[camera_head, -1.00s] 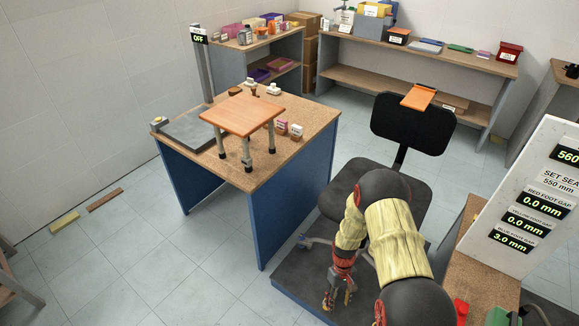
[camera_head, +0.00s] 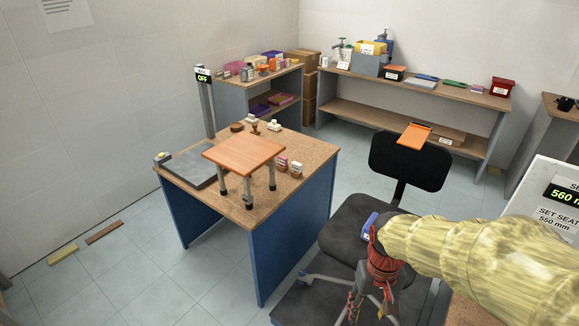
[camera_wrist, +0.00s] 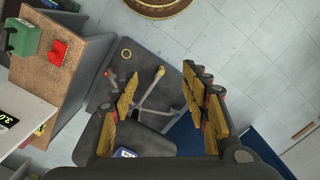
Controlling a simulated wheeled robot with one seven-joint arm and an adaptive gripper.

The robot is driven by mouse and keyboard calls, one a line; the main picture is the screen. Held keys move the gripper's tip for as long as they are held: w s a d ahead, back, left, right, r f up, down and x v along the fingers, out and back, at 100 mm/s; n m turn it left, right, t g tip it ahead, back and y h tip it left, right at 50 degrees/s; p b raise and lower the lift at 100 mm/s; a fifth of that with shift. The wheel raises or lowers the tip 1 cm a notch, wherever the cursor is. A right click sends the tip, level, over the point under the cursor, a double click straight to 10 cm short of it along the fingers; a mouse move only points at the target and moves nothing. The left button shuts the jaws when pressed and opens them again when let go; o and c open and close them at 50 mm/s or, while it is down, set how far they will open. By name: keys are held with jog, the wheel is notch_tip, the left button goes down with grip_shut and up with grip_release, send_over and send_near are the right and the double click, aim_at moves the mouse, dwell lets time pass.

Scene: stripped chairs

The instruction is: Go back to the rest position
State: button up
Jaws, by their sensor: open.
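My gripper (camera_head: 368,306) is at the lower right of the head view, in front of the black office chair (camera_head: 408,168). In the wrist view my gripper (camera_wrist: 168,98) shows its two yellow-padded fingers spread wide, with nothing between them. Beyond the fingers are the chair's metal base legs (camera_wrist: 152,100) on a dark platform (camera_wrist: 172,75). A blue-and-white object (camera_head: 369,223) lies on the chair seat, and it also shows in the wrist view (camera_wrist: 125,153). My forearm hides part of the seat and the display panel.
A small four-legged wooden stool (camera_head: 245,152) stands on the blue-sided table (camera_head: 300,195), beside a grey plate (camera_head: 190,165). Shelves (camera_head: 420,90) line the back wall. The floor at left (camera_head: 110,270) is mostly clear.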

jog(key=s+r+t+p, duration=0.1)
jog(key=s+r+t, duration=0.2)
jog(key=r, duration=0.6)
jog(key=s+r+t+p, duration=0.2)
jog(key=s+r+t, duration=0.1)
jog(key=r, duration=0.7)
jog(key=shift+s+r, duration=0.15)
jog(key=shift+s, duration=0.75)
